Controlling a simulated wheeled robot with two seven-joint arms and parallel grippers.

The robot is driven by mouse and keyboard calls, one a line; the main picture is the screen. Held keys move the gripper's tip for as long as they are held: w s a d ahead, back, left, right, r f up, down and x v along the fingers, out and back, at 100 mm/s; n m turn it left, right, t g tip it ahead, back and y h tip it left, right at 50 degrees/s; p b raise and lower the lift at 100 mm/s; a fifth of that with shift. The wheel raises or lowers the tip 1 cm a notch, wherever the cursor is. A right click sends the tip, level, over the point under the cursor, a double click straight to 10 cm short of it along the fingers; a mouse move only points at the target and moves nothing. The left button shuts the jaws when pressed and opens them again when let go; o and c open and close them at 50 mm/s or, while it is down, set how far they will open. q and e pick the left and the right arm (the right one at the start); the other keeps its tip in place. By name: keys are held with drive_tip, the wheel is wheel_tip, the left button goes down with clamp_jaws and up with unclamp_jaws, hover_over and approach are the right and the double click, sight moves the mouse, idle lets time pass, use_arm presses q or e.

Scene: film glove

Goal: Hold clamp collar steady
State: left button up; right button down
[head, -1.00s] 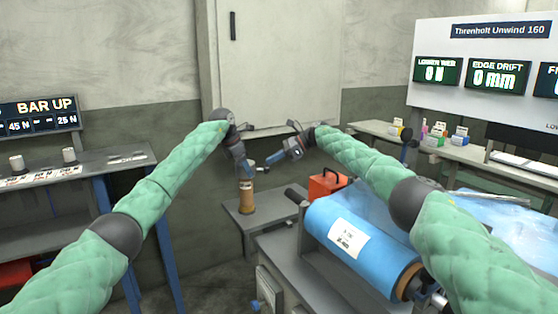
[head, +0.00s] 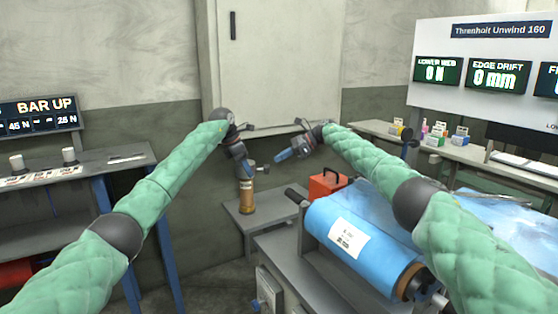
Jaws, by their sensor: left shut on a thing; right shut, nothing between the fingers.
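A brown cylinder (head: 246,200) stands upright on a low grey side table at centre. At its top is a small grey part (head: 261,169) that looks like the clamp collar, mostly hidden by my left gripper. My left gripper (head: 246,172) reaches down over the cylinder's top and is shut on this part. My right gripper (head: 280,157) is shut and empty, its blue fingertips pointing left and down, a little right of the collar and apart from it.
The low side table (head: 232,210) has bare room around the cylinder. A red box (head: 325,186) with a dark handle stands to its right. A large blue film roll (head: 370,235) lies below my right arm. A grey cabinet (head: 275,65) is behind.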

drive_tip(key=d, duration=0.3)
drive_tip(key=shift+w, duration=0.15)
drive_tip(key=shift+d, duration=0.1)
use_arm(q)
drive_tip(key=o, duration=1.4)
